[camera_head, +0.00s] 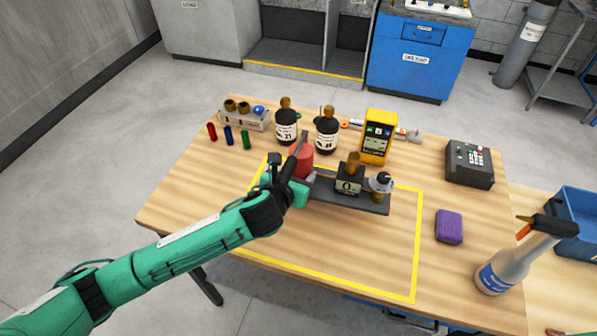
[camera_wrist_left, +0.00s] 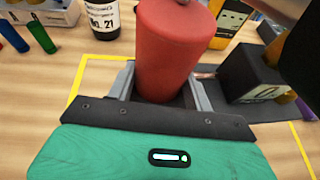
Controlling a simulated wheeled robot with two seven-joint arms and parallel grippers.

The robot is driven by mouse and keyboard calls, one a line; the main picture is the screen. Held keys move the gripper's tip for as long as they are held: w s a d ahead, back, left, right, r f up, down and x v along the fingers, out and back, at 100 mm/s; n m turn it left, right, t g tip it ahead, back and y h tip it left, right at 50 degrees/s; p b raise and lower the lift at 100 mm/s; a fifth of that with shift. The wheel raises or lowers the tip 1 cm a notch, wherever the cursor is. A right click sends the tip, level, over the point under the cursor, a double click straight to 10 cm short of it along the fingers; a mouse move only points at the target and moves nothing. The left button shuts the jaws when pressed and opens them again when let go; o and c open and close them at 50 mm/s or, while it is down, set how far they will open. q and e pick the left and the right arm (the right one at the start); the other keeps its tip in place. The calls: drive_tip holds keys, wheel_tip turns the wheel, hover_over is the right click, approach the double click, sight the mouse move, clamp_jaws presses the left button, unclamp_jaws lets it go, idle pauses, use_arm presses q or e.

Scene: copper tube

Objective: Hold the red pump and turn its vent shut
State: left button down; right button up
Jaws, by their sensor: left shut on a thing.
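The red pump (camera_head: 304,161) is an upright red cylinder at the left end of a dark base plate (camera_head: 325,190). My left gripper (camera_head: 299,178) is shut around its lower part from the near side. In the left wrist view the red pump (camera_wrist_left: 170,45) stands between the two grey fingers of the left gripper (camera_wrist_left: 166,88). A small grey piece (camera_wrist_left: 184,3) shows on the pump's top, cut by the frame edge; I cannot tell whether it is the vent or how it is turned. My right gripper is not in view.
On the plate, right of the pump, stand a black block (camera_head: 349,184) with a brass cylinder (camera_head: 353,163) and a grey-capped brass fitting (camera_head: 380,184). Two dark bottles (camera_head: 286,127) (camera_head: 327,137) and a yellow meter (camera_head: 378,136) stand behind. The yellow-taped area's front is clear.

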use_arm(q)
drive_tip(key=shift+d+f+b, duration=0.1)
drive_tip(key=shift+f+b, duration=1.5)
drive_tip(key=shift+f, duration=1.8)
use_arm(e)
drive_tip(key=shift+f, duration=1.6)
use_arm(q)
drive_tip(key=shift+f, duration=0.2)
drive_tip(key=shift+s+f, duration=0.1)
drive_tip(key=shift+f, duration=0.2)
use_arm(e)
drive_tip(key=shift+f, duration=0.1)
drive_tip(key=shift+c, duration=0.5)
